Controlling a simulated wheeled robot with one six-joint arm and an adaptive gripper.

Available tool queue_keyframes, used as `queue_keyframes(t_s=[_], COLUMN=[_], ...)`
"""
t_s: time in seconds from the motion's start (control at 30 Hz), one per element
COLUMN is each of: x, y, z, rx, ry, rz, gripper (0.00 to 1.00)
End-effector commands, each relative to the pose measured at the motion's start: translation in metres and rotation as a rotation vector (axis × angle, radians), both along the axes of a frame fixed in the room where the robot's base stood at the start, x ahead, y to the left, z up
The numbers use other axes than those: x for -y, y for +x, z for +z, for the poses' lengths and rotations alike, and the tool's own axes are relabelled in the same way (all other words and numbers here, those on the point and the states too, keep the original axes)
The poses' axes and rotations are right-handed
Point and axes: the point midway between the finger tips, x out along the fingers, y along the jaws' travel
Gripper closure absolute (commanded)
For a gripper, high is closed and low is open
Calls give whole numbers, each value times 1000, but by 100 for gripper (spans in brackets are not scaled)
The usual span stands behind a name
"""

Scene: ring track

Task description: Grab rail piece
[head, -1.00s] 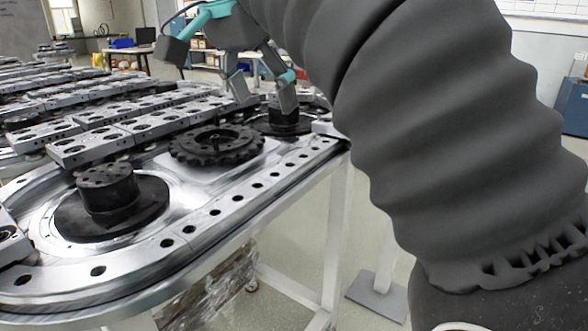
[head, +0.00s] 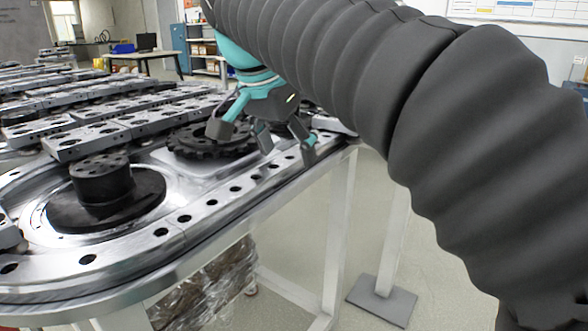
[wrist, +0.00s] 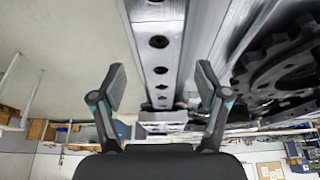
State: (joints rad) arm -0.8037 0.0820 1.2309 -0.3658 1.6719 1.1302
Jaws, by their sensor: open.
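The rail piece (head: 235,197) is a silver strip with a row of dark holes. It lies along the front edge of the ring track, in line with other silver rail sections. In the wrist view the rail (wrist: 160,55) runs between the two spread fingers. My gripper (head: 265,143) is open, its fingers apart over the front rail beside the black toothed wheel. The wrist view also shows my gripper (wrist: 160,87) empty, with a finger on each side of the rail. I cannot tell whether the fingers touch it.
A black toothed wheel (head: 198,150) sits just behind the rail. A black hub (head: 100,185) stands at the left bend. Rows of silver carriage blocks (head: 110,137) fill the track behind. Open floor (head: 362,235) lies right of the table frame.

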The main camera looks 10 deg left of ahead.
Motion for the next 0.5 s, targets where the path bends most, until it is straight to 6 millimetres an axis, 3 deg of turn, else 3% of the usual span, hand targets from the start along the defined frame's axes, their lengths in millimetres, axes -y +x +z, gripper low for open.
queue_keyframes(t_s=[0.1, 0.37, 0.5], x=[2, 2, 2], y=[4, 5, 5], z=[-11, -12, -12], rx=[0, 0, 0], ry=[0, 1, 1], rz=[0, 0, 0], gripper=[25, 25, 55])
